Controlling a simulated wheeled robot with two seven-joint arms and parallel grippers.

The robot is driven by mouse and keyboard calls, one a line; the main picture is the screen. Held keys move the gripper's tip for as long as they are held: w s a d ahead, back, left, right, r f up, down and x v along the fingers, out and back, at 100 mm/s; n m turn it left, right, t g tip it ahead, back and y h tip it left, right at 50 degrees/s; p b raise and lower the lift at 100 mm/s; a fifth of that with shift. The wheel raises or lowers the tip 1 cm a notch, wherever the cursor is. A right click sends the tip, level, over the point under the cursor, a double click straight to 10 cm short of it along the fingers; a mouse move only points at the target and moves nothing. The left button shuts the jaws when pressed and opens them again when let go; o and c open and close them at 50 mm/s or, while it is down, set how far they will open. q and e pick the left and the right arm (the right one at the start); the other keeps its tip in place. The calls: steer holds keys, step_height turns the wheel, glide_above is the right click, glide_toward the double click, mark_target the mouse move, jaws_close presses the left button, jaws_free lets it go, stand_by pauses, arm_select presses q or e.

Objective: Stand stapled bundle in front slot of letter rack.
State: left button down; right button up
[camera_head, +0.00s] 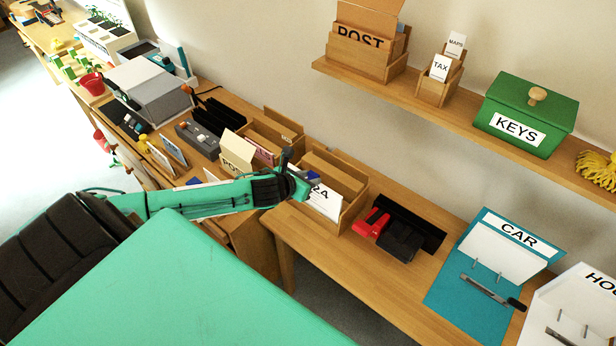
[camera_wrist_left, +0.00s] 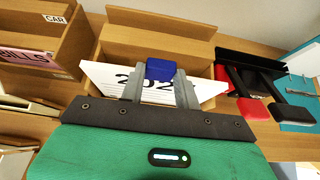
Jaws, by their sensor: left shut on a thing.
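My left gripper (camera_head: 300,187) is shut on a white paper bundle (camera_head: 326,204) with large black digits, at the wooden letter rack (camera_head: 352,214). The bundle stands roughly upright at the rack's near side. In the left wrist view the gripper (camera_wrist_left: 160,84) grips the bundle (camera_wrist_left: 207,92) near its top edge, and a blue block shows between the grey fingers. The rack (camera_wrist_left: 165,27) opens behind the bundle, with its back panel beyond. The bundle's lower edge is hidden, so I cannot tell how far it is inside the front slot. My right gripper is not in view.
A red stapler-like tool (camera_head: 371,222) and a black punch-like tool (camera_head: 403,238) stand right of the rack. A blue CAR binder (camera_head: 463,285) lies further right. Another wooden rack (camera_head: 262,134) stands to the left. A wall shelf (camera_head: 425,101) runs above.

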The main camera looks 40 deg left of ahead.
arm_select(q)
step_height(320, 180, down, 3)
steer(key=shift+r+b, duration=0.1)
steer(key=shift+b, duration=0.65)
steer(key=shift+c, duration=2.3)
jaws_free()
steer(key=shift+r, duration=0.1)
step_height(320, 180, up, 8)
steer(key=p, duration=0.8)
